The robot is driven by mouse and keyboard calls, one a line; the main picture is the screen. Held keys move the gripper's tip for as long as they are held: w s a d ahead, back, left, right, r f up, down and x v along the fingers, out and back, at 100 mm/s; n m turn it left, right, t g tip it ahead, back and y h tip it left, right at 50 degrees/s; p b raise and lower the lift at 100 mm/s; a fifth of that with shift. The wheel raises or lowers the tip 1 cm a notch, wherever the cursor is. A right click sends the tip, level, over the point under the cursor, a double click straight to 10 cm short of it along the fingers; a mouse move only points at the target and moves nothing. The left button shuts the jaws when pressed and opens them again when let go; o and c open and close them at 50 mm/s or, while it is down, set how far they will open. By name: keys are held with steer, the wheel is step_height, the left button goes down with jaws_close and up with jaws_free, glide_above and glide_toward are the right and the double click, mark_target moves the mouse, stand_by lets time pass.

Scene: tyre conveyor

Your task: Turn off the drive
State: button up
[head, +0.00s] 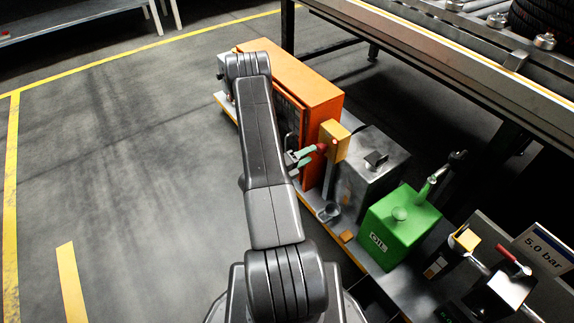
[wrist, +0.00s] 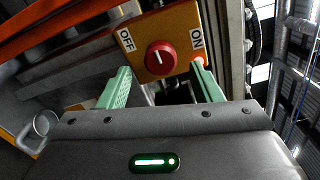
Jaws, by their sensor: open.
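A round red knob (wrist: 160,59) with a short white mark sits on a yellow switch box (wrist: 185,22). An OFF label (wrist: 126,40) is on the knob's left and an ON label (wrist: 196,40) on its right. The white mark points roughly up, leaning slightly left. My gripper (wrist: 160,70) is open, its green fingers either side of the knob's lower part; I cannot tell whether they touch it. The right fingertip is in front of a small red part below ON. In the head view my gripper (head: 312,152) is at the yellow box (head: 337,144) on its post.
An orange cabinet (head: 300,85) stands behind my arm. A grey box (head: 372,165), a green OIL can (head: 402,225) and a 5.0 bar sign (head: 543,250) are to the right. The conveyor (head: 450,60) is at the upper right. Open floor (head: 110,180) lies left.

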mark_target(317, 151)
steer(key=p+v, duration=0.1)
steer(key=v, duration=0.8)
steer(key=shift+s+a, duration=0.15)
steer(key=shift+a, duration=0.05)
steer(key=shift+d, duration=0.15)
steer(key=b+x, duration=0.1)
steer(key=x, duration=1.2)
steer(key=shift+w+d+b, duration=0.25)
steer(key=shift+b, duration=0.15)
